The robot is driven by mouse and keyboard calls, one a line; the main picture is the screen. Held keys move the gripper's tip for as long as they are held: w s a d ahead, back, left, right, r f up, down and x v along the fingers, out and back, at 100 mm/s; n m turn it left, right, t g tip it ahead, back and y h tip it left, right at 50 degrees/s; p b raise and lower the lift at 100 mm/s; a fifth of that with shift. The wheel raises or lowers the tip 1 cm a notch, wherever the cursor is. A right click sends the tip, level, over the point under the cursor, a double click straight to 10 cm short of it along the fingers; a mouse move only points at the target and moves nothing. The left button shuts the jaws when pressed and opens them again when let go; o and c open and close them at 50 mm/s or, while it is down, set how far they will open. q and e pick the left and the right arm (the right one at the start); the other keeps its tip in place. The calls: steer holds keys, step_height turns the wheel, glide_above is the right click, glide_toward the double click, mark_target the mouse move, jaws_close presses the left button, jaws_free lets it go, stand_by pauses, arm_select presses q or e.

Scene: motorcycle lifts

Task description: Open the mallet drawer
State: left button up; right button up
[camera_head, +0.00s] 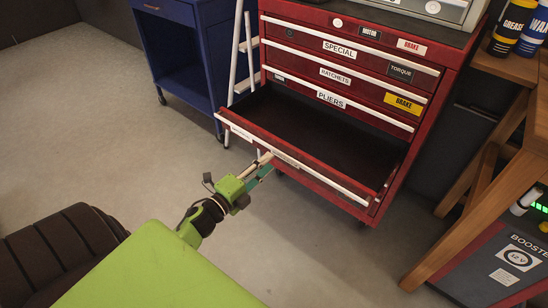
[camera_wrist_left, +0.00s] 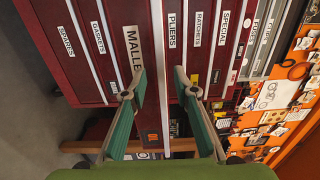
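The red tool cabinet (camera_head: 345,58) stands upper right of centre in the head view. Its mallet drawer (camera_head: 300,130) is pulled well out, and its dark inside looks empty where visible. The front label reads "MALLE" in the left wrist view (camera_wrist_left: 133,50), with its end behind a finger. My left gripper (camera_head: 262,166) is at the middle of the drawer's pale front handle strip. In the left wrist view its two green fingers (camera_wrist_left: 160,78) are apart, one on each side of the strip, with visible gaps. I cannot tell whether either touches. My right gripper is in neither view.
Drawers marked PLIERS (camera_head: 331,98), RATCHETS and SPECIAL above are closed. A blue cart (camera_head: 190,50) stands left of the cabinet. A wooden bench (camera_head: 490,200) and a booster box (camera_head: 500,268) are at the right.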

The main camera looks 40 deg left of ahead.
arm_select(q)
steer(key=s, duration=0.6)
steer(key=shift+s+a, duration=0.25)
steer(key=shift+s, duration=0.15)
